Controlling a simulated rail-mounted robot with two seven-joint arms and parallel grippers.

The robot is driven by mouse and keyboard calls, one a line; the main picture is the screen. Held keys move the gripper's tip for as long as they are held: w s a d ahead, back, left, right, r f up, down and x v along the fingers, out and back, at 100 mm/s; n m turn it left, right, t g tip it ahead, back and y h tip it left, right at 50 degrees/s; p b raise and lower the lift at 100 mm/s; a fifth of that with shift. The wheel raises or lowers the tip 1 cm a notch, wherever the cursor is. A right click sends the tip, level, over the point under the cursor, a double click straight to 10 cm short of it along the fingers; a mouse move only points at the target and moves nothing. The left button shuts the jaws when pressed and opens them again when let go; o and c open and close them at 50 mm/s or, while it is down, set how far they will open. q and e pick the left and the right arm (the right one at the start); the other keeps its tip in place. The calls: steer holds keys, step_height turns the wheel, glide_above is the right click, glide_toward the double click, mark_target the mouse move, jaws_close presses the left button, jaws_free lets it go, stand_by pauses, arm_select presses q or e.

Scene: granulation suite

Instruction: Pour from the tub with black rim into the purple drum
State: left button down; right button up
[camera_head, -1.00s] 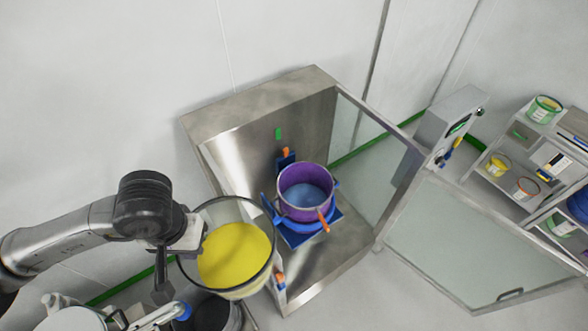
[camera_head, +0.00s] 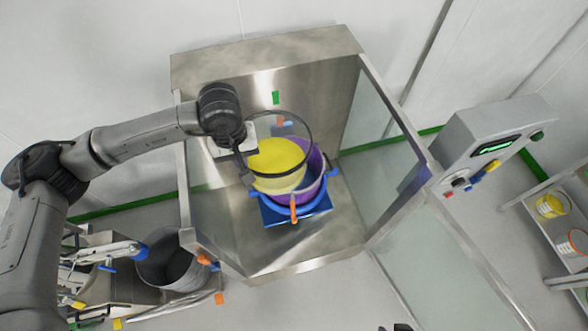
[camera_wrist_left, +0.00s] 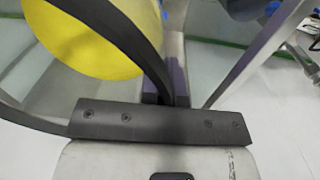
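The clear tub with the black rim (camera_head: 311,135) holds yellow material (camera_head: 275,158). It hangs in the air inside the steel booth and overlaps the upper left of the purple drum (camera_head: 317,178) in the head view. My left gripper (camera_head: 246,145) is shut on the tub's rim at its left side; the rim also runs between the fingers in the left wrist view (camera_wrist_left: 165,92). I cannot tell how far the tub tilts. The drum stands upright in a blue holder (camera_head: 296,217); its inside is mostly hidden by the tub.
The steel booth (camera_head: 265,57) has back and side walls and an open glass door (camera_head: 440,255) at right. A control box (camera_head: 490,150) stands right of it, with a shelf of tubs beyond. A dark bin (camera_head: 172,262) stands at lower left.

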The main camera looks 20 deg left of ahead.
arm_select(q)
steer(key=w+a+f+n+b, duration=0.3)
steer(key=w+f+b, duration=0.1)
steer(key=f, duration=0.4)
steer(key=w+a+f+n+b, duration=0.3)
steer(key=w+a+f+b, duration=0.1)
steer(key=f, duration=0.5)
steer(key=w+a+f+n+b, duration=0.3)
steer(key=w+f+n+b, duration=0.1)
steer(key=f+b, duration=0.3)
step_height(320, 180, down, 2)
steer(key=shift+w+a+f+y, duration=0.1)
steer(key=shift+w+a+y, duration=0.2)
steer(key=shift+w, duration=0.4)
arm_select(e)
step_height(320, 180, down, 17)
steer(key=shift+f, duration=0.15)
arm_select(q)
steer(key=shift+d, duration=0.1)
arm_select(e)
steer(key=shift+s+a, duration=0.1)
